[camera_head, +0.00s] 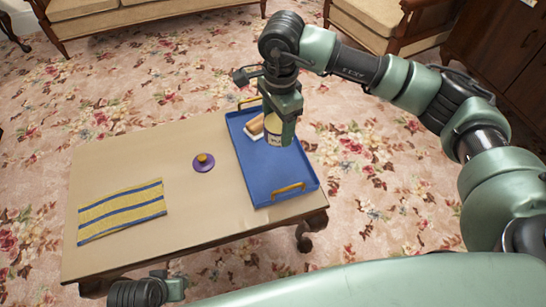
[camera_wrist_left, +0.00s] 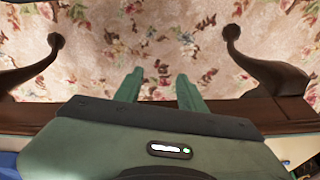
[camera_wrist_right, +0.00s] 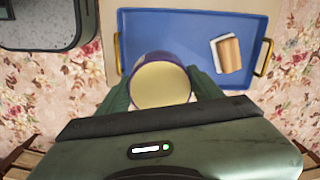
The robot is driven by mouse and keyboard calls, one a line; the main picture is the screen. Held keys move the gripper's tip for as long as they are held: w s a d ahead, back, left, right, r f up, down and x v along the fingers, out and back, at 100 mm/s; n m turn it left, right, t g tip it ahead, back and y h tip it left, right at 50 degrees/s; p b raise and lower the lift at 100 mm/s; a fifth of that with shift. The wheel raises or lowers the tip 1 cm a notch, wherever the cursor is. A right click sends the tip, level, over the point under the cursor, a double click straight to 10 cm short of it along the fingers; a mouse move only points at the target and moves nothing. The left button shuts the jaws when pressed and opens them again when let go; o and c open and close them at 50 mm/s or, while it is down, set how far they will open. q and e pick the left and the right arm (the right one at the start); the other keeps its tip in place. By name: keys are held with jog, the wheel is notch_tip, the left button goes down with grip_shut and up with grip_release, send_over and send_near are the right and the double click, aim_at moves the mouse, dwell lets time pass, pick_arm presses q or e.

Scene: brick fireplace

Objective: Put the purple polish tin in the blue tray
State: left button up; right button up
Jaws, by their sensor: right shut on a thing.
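My right gripper (camera_head: 283,128) is shut on a round tin (camera_head: 272,134) with a pale yellow side and dark lettering, held over the blue tray (camera_head: 298,178). In the right wrist view the tin (camera_wrist_right: 161,84) shows a cream round face and a dark purple rim, between the two fingers. I cannot tell how high it is above the tray. The blue tray (camera_wrist_right: 148,25) has yellow handles and lies at the right end of the table. My left gripper (camera_wrist_left: 159,88) is open and empty in the left wrist view, over the table's edge and carpet.
A wood-and-white block (camera_head: 254,127) lies in the tray beside the tin. A yellow-and-blue striped cloth (camera_head: 122,211) lies at the left. The tray's near half is clear.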

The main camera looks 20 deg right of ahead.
notch_tip(320, 180, down, 13)
jog(key=shift+r+b, duration=0.15)
jog(key=shift+b, duration=0.65)
jog(key=shift+f, duration=0.9)
notch_tip(320, 180, down, 4)
jog(key=shift+r+b, duration=0.25)
jog(key=shift+b, duration=0.15)
pick_arm(q)
jog(key=v, duration=0.8)
jog(key=shift+w+a+r+t, duration=0.2)
jog(key=shift+w+r+t, duration=0.05)
jog(key=shift+r+t, duration=0.1)
pick_arm(e)
jog(key=shift+f, duration=0.1)
jog(key=o, duration=1.6)
jog(key=shift+c, duration=0.2)
pick_arm(q)
jog(key=shift+f, duration=0.15)
